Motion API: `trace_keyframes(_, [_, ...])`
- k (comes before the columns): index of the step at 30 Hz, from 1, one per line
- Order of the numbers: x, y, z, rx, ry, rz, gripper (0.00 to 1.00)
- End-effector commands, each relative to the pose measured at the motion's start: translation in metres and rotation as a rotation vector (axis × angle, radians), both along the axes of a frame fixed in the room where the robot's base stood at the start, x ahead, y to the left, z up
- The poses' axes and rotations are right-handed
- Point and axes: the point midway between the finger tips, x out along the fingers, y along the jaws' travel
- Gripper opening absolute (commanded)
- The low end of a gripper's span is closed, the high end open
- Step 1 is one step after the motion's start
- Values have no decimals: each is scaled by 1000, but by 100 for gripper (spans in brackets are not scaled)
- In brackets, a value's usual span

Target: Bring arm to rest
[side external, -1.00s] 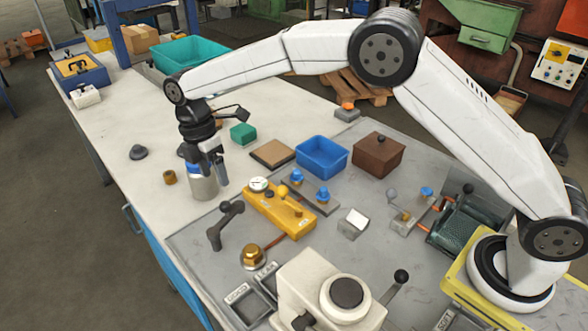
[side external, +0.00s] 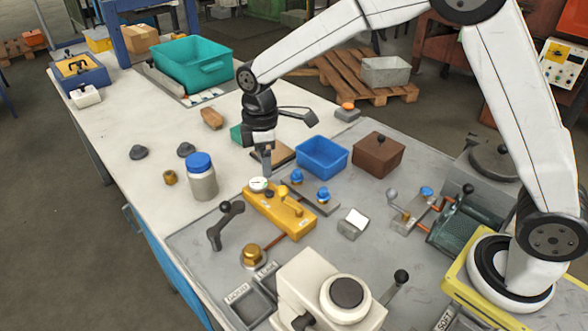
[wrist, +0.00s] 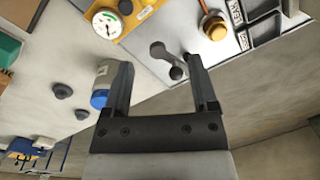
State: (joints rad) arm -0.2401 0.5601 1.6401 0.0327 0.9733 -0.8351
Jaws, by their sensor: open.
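My gripper (side external: 266,165) hangs above the bench, pointing down, just behind the yellow gauge block (side external: 270,212) in the side view. In the wrist view my gripper (wrist: 158,75) has its two fingers apart with nothing between them. The white jar with a blue lid (side external: 202,178) stands upright on the bench to the left of my gripper, apart from it. In the wrist view the jar (wrist: 103,75) is partly hidden behind one finger.
A blue bin (side external: 321,157) and a brown box (side external: 378,155) stand right of my gripper. A dark crank handle (side external: 222,228) stands in front of the jar. A teal tub (side external: 190,65) is at the back.

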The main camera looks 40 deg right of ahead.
Motion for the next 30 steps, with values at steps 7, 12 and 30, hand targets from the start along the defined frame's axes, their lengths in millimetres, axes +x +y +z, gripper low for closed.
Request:
trace_keyframes(7, [-40, -42, 0, 6, -67, -291, 75])
trace_keyframes(12, [-72, -66, -4, 15, -111, -486, 75])
trace_keyframes(30, [-180, -118, -23, 83, -231, -1034, 75])
